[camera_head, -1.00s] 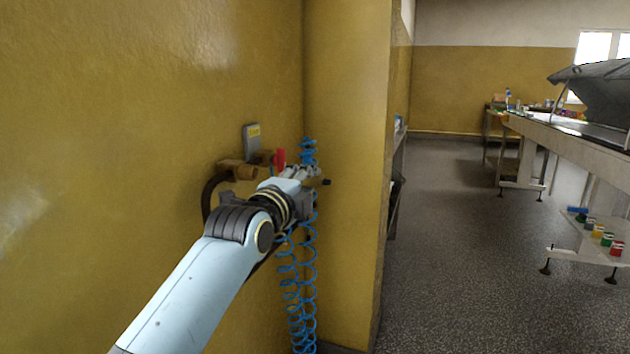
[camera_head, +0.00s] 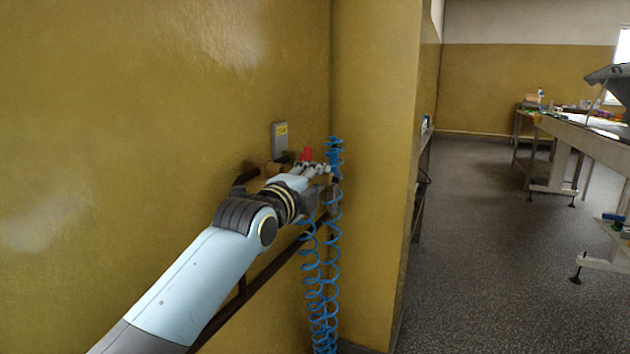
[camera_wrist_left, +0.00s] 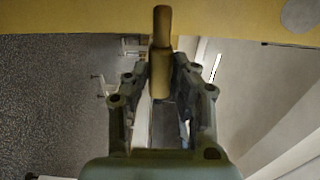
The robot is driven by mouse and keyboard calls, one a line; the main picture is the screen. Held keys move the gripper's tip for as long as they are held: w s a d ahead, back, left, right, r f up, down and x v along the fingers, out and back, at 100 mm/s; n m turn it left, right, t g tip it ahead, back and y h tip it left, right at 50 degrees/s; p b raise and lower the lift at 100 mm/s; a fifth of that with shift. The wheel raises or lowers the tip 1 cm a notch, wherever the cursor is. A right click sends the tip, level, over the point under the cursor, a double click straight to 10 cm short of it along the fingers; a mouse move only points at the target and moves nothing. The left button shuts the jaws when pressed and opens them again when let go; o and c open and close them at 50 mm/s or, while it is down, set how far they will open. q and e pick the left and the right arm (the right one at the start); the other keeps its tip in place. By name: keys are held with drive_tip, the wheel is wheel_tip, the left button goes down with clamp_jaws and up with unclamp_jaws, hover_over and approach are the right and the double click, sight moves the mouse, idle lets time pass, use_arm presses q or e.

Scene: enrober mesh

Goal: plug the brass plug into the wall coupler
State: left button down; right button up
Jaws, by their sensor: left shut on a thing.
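My left gripper (camera_head: 322,170) is up by the yellow wall, beside the wall fittings. In the left wrist view its fingers (camera_wrist_left: 163,85) are closed around a brass plug (camera_wrist_left: 161,72), a stepped cylinder whose narrower end points up the picture, over the yellow wall. In the head view the plug is hard to make out at the fingers. Brown-brass fittings (camera_head: 262,167) on the wall, just left of the gripper, look like the wall coupler; my wrist partly covers them. Whether plug and coupler touch cannot be told. My right gripper is not in view.
A red part (camera_head: 307,154) and a grey box with a yellow label (camera_head: 280,138) are at the wall by the fittings. A blue coiled hose (camera_head: 322,290) hangs beside the gripper. A wall corner juts out to the right. Open floor (camera_head: 480,240) and work tables (camera_head: 570,128) lie beyond.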

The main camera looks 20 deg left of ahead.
use_arm(q)
drive_tip(key=shift+r+p, duration=0.1)
drive_tip(key=shift+p, duration=0.35)
idle(1.1)
drive_tip(key=shift+a, duration=1.3)
drive_tip(key=shift+a+b, duration=0.3)
drive_tip(key=shift+a, duration=0.7)
drive_tip(key=shift+d, duration=0.2)
drive_tip(key=d, duration=0.3)
drive_tip(key=shift+d+p, duration=0.15)
drive_tip(key=shift+p, duration=0.2)
idle(1.8)
drive_tip(key=shift+a, duration=1.55)
